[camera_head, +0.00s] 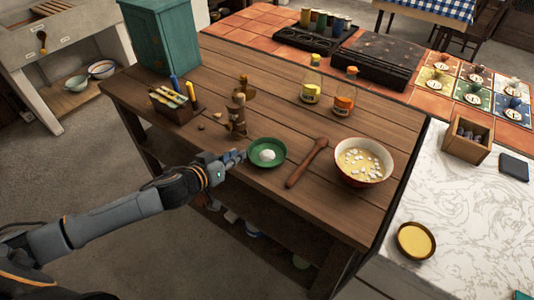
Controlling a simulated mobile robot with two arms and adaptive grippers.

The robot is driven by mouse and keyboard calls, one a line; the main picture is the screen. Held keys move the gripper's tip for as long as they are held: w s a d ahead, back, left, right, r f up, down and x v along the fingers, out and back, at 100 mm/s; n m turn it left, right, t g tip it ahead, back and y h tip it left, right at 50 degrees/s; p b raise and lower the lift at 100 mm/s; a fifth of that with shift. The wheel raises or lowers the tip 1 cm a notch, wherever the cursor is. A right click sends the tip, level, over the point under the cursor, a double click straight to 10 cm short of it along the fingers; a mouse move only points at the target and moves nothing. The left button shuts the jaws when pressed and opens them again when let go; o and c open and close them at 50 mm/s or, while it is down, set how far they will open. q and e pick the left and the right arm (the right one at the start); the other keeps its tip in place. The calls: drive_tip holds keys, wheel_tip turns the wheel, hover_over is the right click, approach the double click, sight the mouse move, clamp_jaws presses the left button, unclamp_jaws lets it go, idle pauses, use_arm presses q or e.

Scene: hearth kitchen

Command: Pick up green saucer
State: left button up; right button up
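The green saucer (278,161) lies flat on the brown wooden table, near its front edge. A small white round thing (267,155) rests in the middle of it. My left gripper (238,156) comes in from the left, its fingertips close to the saucer's left rim. The fingers are small and seen end-on, so I cannot tell whether they are open or shut, or whether they touch the rim. My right gripper is not in view.
A wooden pestle-like tool (307,163) lies right of the saucer, beside a bowl (364,161) of pale pieces. A brown wooden mill-like object (236,116) stands behind the gripper. Two jars (310,91) (344,99) stand farther back. Bare tabletop lies behind the saucer.

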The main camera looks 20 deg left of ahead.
sight(254, 144)
use_arm(q)
drive_tip(key=shift+p+x, duration=0.45)
drive_tip(key=shift+x, duration=3)
drive_tip(key=shift+r, duration=0.1)
clamp_jaws()
